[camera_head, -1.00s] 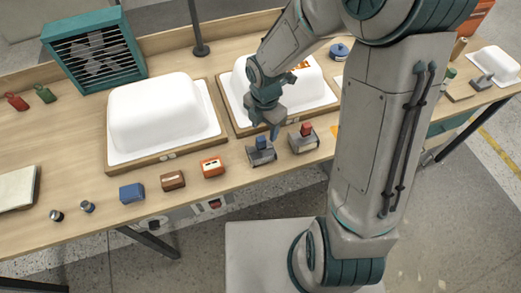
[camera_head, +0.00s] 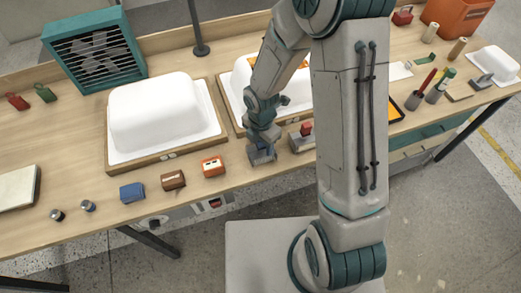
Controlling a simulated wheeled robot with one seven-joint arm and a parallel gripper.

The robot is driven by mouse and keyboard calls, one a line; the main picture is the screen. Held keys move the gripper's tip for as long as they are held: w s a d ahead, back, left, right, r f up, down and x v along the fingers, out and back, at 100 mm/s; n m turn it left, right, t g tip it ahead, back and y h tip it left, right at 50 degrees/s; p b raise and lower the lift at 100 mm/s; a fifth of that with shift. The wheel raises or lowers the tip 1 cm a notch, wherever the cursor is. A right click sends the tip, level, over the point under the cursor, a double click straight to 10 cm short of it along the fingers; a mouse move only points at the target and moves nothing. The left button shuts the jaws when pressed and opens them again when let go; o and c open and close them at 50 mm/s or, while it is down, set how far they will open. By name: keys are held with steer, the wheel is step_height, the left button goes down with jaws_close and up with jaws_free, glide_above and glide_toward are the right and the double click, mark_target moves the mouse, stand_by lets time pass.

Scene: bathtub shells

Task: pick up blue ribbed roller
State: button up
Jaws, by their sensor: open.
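The blue ribbed roller (camera_head: 262,157) appears to be the grey tool with a blue upper part near the table's front edge, before the second white tub shell. Its grey body shows below my gripper; its blue part is mostly hidden now. My gripper (camera_head: 263,144) points down right over it, jaws open around or just above the upper part; I cannot tell whether they touch it. A similar grey tool with a red top (camera_head: 302,138) stands close to the right, partly behind my arm.
Two white tub shells (camera_head: 155,112) sit on wooden-edged boards behind. A teal fan box (camera_head: 95,50) stands at the back left.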

jaws_close()
steer(key=shift+r, duration=0.1)
steer(key=shift+r, duration=0.4)
steer(key=r, duration=0.3)
steer(key=shift+d+r, duration=0.3)
steer(key=shift+d, duration=0.1)
steer(key=s+d+r, duration=0.2)
steer(key=d+r, duration=0.4)
steer(key=d, duration=0.4)
steer(key=shift+d+r, duration=0.25)
steer(key=shift+d, duration=0.1)
steer(key=shift+s, duration=0.1)
